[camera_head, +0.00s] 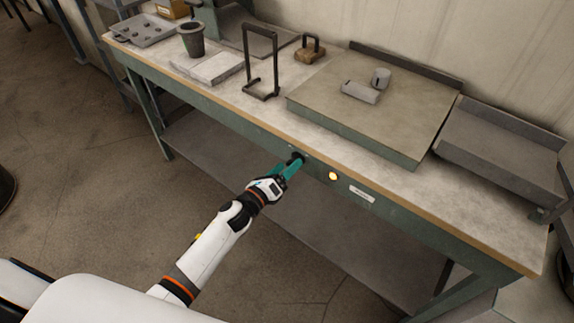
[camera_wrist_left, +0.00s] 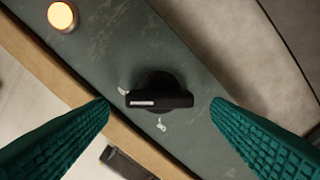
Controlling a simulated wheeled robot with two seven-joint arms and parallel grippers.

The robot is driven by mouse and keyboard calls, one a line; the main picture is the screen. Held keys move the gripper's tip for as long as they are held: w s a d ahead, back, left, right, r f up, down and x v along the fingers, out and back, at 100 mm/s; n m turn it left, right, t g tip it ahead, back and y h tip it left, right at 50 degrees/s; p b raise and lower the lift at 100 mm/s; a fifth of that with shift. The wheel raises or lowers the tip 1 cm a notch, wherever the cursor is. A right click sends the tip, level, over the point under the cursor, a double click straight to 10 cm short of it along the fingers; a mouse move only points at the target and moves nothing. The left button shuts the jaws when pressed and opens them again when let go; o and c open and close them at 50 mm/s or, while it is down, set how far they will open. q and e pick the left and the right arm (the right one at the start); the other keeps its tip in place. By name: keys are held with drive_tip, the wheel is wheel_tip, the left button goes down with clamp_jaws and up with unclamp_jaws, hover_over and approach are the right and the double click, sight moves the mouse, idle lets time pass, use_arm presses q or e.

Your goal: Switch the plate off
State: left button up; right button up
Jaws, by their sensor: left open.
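A black rotary knob (camera_wrist_left: 158,94) sits on the green front rail of the bench, with a white line on its bar and small white marks beside it. In the left wrist view it lies between the two green fingers of my left gripper (camera_wrist_left: 160,112), which are open and apart from it. In the head view my left gripper (camera_head: 292,165) is at the rail and partly covers the knob (camera_head: 297,155). An amber lamp (camera_head: 333,176) glows on the rail to the right; it also shows in the left wrist view (camera_wrist_left: 62,16). The plate (camera_head: 375,105) is a wide flat slab on the bench.
Two small grey cylinders (camera_head: 361,92) rest on the plate. A black frame stand (camera_head: 261,65), a dark cup (camera_head: 191,39) and a tray of small pieces (camera_head: 143,31) stand to the left. A grey metal tray (camera_head: 499,150) is at the right. The floor before the bench is clear.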

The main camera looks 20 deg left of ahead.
use_arm(q)
drive_tip(key=shift+w+d, duration=0.2)
drive_tip(key=shift+w, duration=0.35)
drive_tip(key=c, duration=1)
